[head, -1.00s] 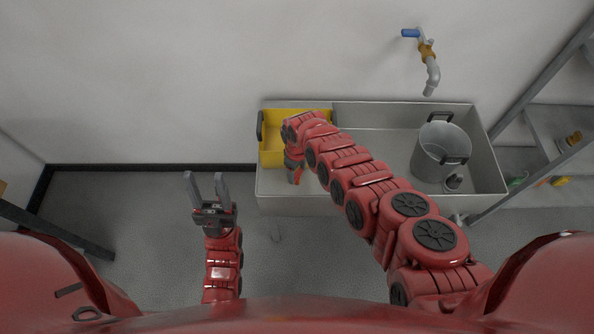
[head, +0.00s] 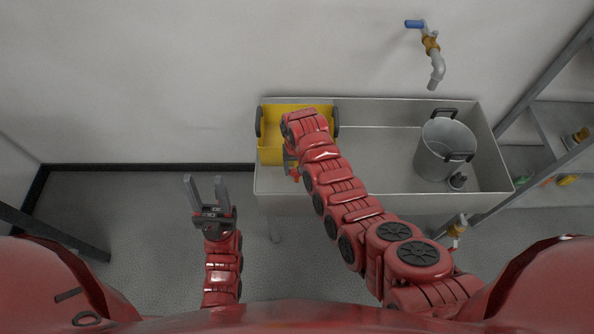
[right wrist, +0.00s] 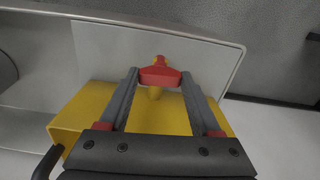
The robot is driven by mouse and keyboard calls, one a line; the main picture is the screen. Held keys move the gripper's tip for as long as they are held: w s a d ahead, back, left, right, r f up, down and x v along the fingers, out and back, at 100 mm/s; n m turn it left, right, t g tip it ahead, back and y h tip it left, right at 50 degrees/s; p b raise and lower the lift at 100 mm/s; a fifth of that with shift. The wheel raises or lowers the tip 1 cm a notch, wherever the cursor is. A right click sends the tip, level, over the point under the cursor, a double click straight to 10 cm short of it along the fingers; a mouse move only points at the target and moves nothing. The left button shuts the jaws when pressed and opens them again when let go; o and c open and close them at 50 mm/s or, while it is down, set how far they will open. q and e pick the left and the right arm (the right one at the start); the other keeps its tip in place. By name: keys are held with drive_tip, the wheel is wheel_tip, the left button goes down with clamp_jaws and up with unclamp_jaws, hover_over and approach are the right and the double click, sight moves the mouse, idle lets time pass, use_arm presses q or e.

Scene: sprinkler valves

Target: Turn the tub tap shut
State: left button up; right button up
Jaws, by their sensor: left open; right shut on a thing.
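The yellow tub (head: 270,125) sits in the left end of the grey metal trough; it also shows in the right wrist view (right wrist: 85,112). The tub tap has a red handle (right wrist: 160,75) and a yellow body, and sticks out from the tub's front side. My right gripper (right wrist: 160,79) is shut on the red handle, one finger at each end of it. In the head view my right arm hides most of this gripper and the tap. My left gripper (head: 207,184) is open and empty above the floor, left of the trough.
The grey trough (head: 385,112) also holds a grey bucket (head: 441,150) with a dark tap at its right end. A wall tap with a blue handle (head: 414,24) hangs above. A metal shelf (head: 562,130) stands at right.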

drive_tip(key=shift+m+b, duration=0.3)
drive_tip(key=shift+m, duration=0.2)
drive_tip(key=o, duration=1.4)
drive_tip(key=shift+r, duration=0.55)
wheel_tip(320, 180, up, 4)
drive_tip(key=shift+r+b, duration=0.2)
drive_tip(key=shift+b, duration=0.6)
wheel_tip(320, 180, up, 12)
drive_tip(key=p, duration=0.8)
